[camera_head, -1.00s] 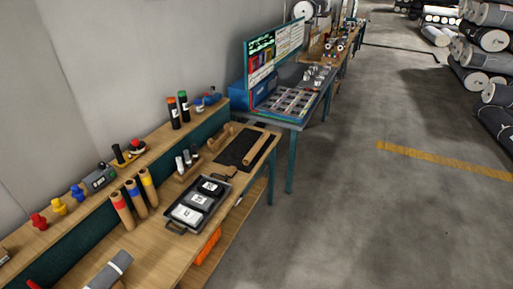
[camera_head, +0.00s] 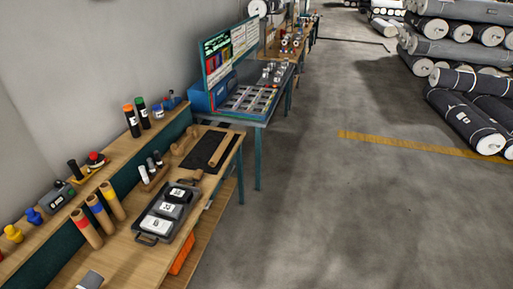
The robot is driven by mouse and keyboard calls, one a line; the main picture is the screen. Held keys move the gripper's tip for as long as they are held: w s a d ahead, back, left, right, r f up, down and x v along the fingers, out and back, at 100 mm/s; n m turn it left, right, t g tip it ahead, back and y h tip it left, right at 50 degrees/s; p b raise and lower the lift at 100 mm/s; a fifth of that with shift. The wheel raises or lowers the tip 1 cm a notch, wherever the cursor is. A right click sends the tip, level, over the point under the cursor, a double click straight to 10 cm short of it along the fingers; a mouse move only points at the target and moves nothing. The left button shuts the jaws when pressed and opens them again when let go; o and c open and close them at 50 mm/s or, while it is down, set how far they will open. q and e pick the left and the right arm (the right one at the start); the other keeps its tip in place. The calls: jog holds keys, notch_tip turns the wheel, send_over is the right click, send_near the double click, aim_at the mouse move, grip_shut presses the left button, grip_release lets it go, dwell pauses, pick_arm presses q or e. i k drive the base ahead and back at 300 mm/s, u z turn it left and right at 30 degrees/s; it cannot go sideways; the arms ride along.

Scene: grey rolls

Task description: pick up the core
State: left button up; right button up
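Several brown tubes that could be the core are on the wooden bench (camera_head: 128,262). A plain brown tube (camera_head: 219,150) lies along a black mat (camera_head: 203,147). Three brown tubes with coloured bands lean side by side at the left: one red-banded (camera_head: 87,229), one blue-banded (camera_head: 100,214) and one yellow-banded (camera_head: 112,201). I cannot tell which one the task means. Neither of my grippers is in view.
A dark tray (camera_head: 148,239) with white-labelled items sits at the bench front. A blue-legged table (camera_head: 262,113) with a display board (camera_head: 228,56) stands beyond. Grey rolls (camera_head: 463,118) are stacked at the right. The floor between (camera_head: 320,200) is clear.

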aim_at(216, 158)
jog(key=z, duration=0.25)
jog(key=i, duration=3.15)
jog(key=u, duration=2.25)
